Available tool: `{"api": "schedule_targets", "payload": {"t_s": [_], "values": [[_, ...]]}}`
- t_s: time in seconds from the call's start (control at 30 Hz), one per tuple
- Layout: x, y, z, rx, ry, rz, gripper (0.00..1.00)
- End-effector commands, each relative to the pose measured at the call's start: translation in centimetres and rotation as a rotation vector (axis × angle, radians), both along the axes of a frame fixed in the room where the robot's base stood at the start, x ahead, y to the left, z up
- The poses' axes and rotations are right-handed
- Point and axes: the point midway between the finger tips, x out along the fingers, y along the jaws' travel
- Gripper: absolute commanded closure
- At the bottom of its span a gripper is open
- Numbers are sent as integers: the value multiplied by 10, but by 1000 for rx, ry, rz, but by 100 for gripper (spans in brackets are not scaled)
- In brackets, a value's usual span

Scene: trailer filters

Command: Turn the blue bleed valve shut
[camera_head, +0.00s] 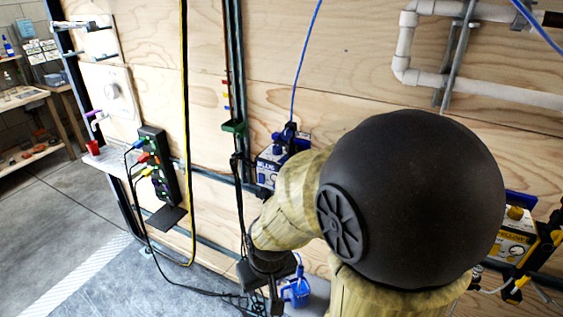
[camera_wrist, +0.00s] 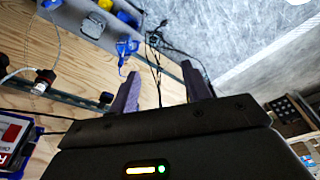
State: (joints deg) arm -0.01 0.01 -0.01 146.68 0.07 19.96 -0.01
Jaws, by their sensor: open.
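A blue valve handle (camera_head: 290,137) sits on top of a small blue-and-white labelled box (camera_head: 269,169) on the plywood wall, in the head view. A blue hose rises from it, and my arm hides its right side. My gripper (camera_head: 272,285) is below that box, apart from it, its fingers mostly hidden in the head view. In the wrist view my gripper (camera_wrist: 161,90) has its two purple fingers spread, with nothing seen held between them. A blue padlock-like piece (camera_wrist: 127,47) hangs beyond the fingers; it also shows in the head view (camera_head: 297,291).
A yellow-labelled box (camera_head: 514,236) is on the wall at right. A black power strip (camera_head: 158,163) and cables are at left. White pipes (camera_head: 403,48) cross the upper right. A grey holder (camera_wrist: 84,22) with blue and yellow pieces is in the wrist view. Grey floor (camera_head: 100,230) is open at left.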

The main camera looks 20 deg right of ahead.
Motion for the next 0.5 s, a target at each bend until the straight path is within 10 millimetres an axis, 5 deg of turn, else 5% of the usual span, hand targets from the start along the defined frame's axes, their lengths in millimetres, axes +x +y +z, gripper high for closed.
{"api": "schedule_targets", "payload": {"t_s": [0.17, 0.5], "values": [[19, 8, 1, 27, -64, -23, 47], [128, 28, 20, 80, -483, -247, 47]]}}
